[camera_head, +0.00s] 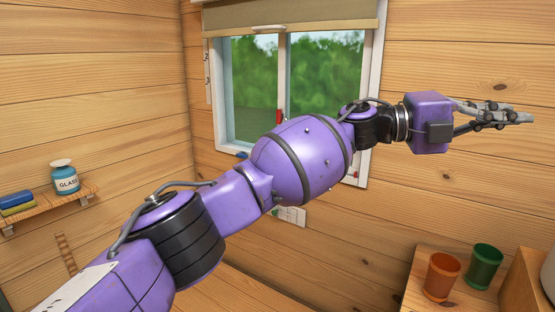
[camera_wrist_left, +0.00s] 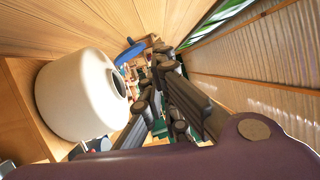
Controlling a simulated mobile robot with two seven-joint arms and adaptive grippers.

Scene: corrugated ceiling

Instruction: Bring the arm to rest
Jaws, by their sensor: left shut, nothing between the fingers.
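My left arm (camera_head: 300,160) is purple and stretches from the lower left to the right across the head view. It is held up in the air in front of the window. My left gripper (camera_head: 528,117) is at the far right end, dark grey, with its fingers shut and nothing between them. In the left wrist view its fingers (camera_wrist_left: 160,72) come together near the middle of the picture. My right gripper does not show in either view.
An orange cup (camera_head: 441,277) and a green cup (camera_head: 484,266) stand on a wooden surface at lower right. A wall shelf (camera_head: 50,207) at left holds a jar labelled GLASS (camera_head: 65,178). The window (camera_head: 290,88) is behind the arm. A white rounded vessel (camera_wrist_left: 72,95) shows in the wrist view.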

